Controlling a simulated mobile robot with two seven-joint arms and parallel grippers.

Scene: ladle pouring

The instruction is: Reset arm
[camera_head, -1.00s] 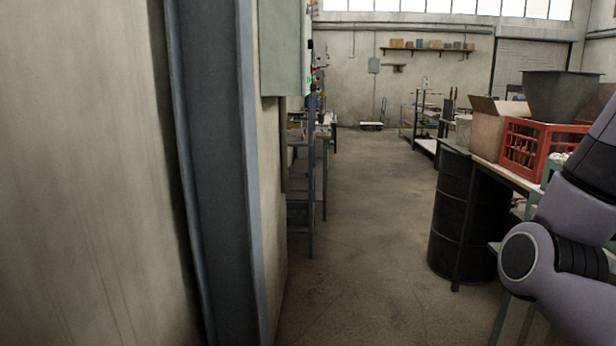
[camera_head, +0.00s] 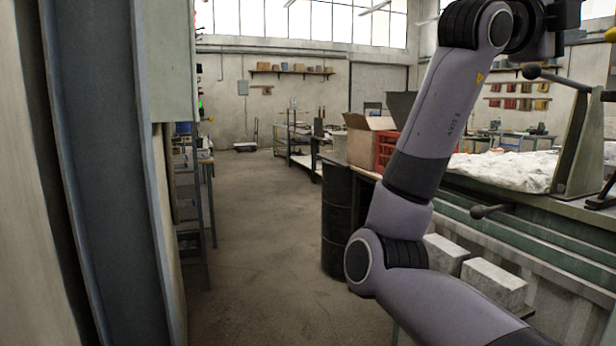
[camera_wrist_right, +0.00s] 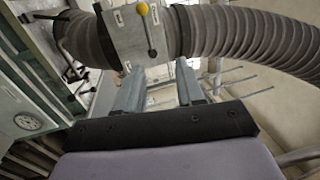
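My right arm (camera_head: 425,150) rises from the bottom right of the head view, bends at the elbow and reaches the top edge. Its dark wrist end is partly cut off there. In the right wrist view my right gripper (camera_wrist_right: 157,78) has its two grey fingers wide apart, with nothing between them. My left arm and left gripper are not in view.
A ribbed duct (camera_wrist_right: 245,40) with a yellow-knobbed lever (camera_wrist_right: 145,22) lies beyond the right fingers. A steel column (camera_head: 95,150) stands close on the left. A black drum (camera_head: 338,220) borders a clear aisle.

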